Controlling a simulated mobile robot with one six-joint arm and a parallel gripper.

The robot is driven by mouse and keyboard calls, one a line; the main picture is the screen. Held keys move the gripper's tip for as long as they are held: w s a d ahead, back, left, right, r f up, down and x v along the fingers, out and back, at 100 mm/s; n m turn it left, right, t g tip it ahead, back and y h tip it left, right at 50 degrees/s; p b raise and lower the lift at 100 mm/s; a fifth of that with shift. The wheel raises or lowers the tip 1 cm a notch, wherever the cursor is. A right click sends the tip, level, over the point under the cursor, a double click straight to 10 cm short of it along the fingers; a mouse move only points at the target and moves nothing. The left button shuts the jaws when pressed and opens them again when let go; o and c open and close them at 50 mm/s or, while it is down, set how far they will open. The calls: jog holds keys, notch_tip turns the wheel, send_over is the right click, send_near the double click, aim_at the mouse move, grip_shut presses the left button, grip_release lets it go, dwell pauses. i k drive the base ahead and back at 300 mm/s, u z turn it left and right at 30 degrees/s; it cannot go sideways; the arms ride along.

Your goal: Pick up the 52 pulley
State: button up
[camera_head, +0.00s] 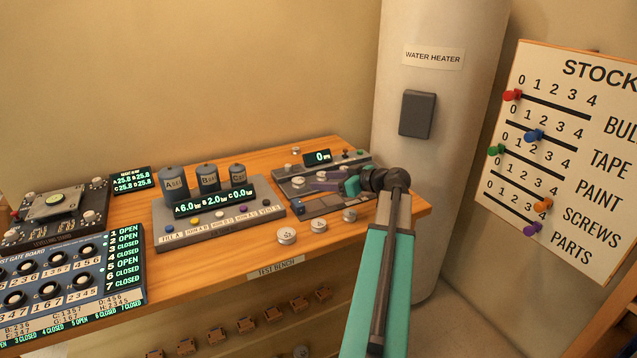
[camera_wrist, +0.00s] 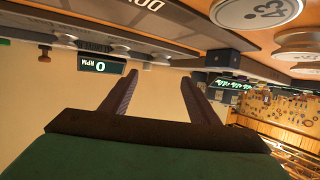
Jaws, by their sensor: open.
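Three pale round pulleys stand in a row along the front edge of the bench in the head view: a left one (camera_head: 286,236), a middle one (camera_head: 319,225) and a right one (camera_head: 350,215). Their numbers are too small to read there. In the upside-down wrist view, the nearest pulley (camera_wrist: 258,10) seems to read 43, and the others are seen edge-on, so I cannot tell which is the 52 pulley. My gripper (camera_head: 322,181) is open and empty over the 0 RPM rig, behind the pulleys. Its two fingers also show in the wrist view (camera_wrist: 157,82).
The grey rig (camera_head: 290,187) with the 0 RPM display (camera_head: 317,158) lies under and beside my gripper. A grey unit with canisters A, B and C (camera_head: 219,219) stands left of the pulleys. The water heater (camera_head: 437,110) stands close behind the bench's right end.

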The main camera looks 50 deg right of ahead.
aim_at(287, 236)
jog(key=k, duration=1)
